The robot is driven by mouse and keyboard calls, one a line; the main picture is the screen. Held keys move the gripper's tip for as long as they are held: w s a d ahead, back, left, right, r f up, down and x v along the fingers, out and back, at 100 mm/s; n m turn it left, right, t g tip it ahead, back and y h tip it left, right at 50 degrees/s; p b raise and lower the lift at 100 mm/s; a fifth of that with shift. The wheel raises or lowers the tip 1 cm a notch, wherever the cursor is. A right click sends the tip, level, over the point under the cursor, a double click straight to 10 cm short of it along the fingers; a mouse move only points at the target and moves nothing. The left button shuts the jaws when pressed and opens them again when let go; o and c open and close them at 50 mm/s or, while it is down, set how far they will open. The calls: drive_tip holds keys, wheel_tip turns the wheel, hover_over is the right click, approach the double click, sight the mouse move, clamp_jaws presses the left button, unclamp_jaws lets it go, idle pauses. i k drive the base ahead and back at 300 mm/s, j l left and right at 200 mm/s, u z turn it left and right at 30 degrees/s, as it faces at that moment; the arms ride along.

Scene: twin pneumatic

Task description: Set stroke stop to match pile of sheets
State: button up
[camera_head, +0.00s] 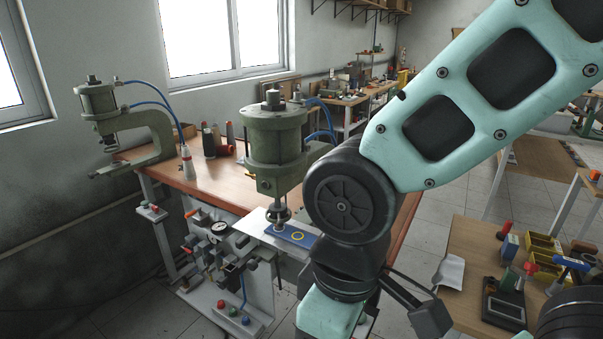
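A green pneumatic press (275,140) stands on the workbench left of my arm. A second, similar press (97,105) stands at the far left. I cannot make out a stroke stop with certainty. My arm crosses the right of the view and bends downward. A dark jointed part shows at its lower end, but no clear pair of fingertips.
The wooden bench (205,182) carries bottles. Valves and a gauge (220,227) hang at its front, above a box with coloured buttons (238,315). A side table (470,240) at right holds tools and yellow bins (543,244). Floor shows between them.

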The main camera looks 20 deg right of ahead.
sight(273, 96)
drive_tip(key=i+j, duration=1.9)
drive_tip(key=j, duration=0.2)
drive_tip(key=i+j+z, duration=0.1)
drive_tip(key=z, duration=0.35)
drive_tip(key=i+j+z, duration=0.1)
drive_tip(key=z, duration=0.3)
drive_tip(key=j+z, duration=0.2)
drive_tip(key=z, duration=0.25)
